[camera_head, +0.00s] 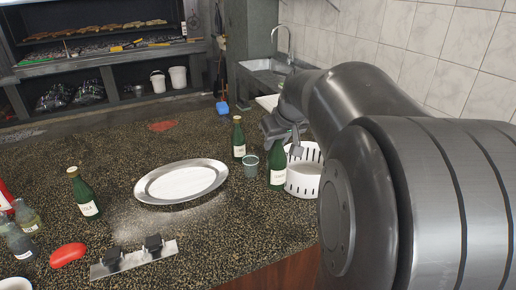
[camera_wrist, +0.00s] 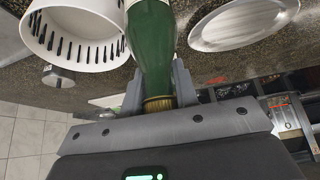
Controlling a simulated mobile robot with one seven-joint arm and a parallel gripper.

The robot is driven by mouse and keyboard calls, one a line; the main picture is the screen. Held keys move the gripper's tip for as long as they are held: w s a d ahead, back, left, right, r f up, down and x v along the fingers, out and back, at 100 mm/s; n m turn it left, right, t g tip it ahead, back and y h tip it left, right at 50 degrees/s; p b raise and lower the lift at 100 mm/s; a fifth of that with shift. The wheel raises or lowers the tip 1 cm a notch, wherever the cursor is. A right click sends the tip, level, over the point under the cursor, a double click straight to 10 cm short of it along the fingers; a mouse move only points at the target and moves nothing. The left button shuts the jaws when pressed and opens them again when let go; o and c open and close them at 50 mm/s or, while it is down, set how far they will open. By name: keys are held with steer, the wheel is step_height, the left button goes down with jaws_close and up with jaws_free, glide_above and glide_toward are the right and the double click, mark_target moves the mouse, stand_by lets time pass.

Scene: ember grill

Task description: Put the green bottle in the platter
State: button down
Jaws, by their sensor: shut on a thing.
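A green bottle (camera_head: 277,168) with a pale label stands upright at the right of the counter, and it also shows in the wrist view (camera_wrist: 152,45). My gripper (camera_head: 285,132) is shut on its neck near the cap, with one finger on each side in the wrist view (camera_wrist: 158,88). I cannot tell if its base touches the counter. The oval silver platter (camera_head: 147,198) lies empty left of this bottle; it also shows at the upper right of the wrist view (camera_wrist: 197,42). Two similar green bottles stand apart, one behind the platter (camera_head: 238,140) and one at the left (camera_head: 84,195).
A white slotted basket (camera_head: 304,180) stands close right of the held bottle. A small green cup (camera_head: 250,166) stands between bottle and platter. A metal piece with black knobs (camera_head: 133,261) and a red object (camera_head: 67,255) lie front left. Counter around the platter is mostly clear.

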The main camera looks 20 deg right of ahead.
steer(key=shift+s+d+r, duration=0.35)
steer(key=shift+d+r, duration=0.05)
steer(key=shift+d, duration=0.05)
steer(key=w+a+n, duration=0.1)
steer(key=w+a, duration=0.6)
steer(key=w, duration=0.3)
steer(key=w+a+n, duration=0.1)
steer(key=w+a, duration=0.6)
steer(key=w, duration=0.3)
steer(key=w+a+f, duration=0.5)
steer(key=a+f, duration=0.5)
steer(key=a, duration=0.1)
steer(key=shift+w+y, duration=0.3)
steer(key=shift+y, duration=0.1)
steer(key=shift+f, duration=0.25)
steer(key=c, duration=1.1)
jaws_free()
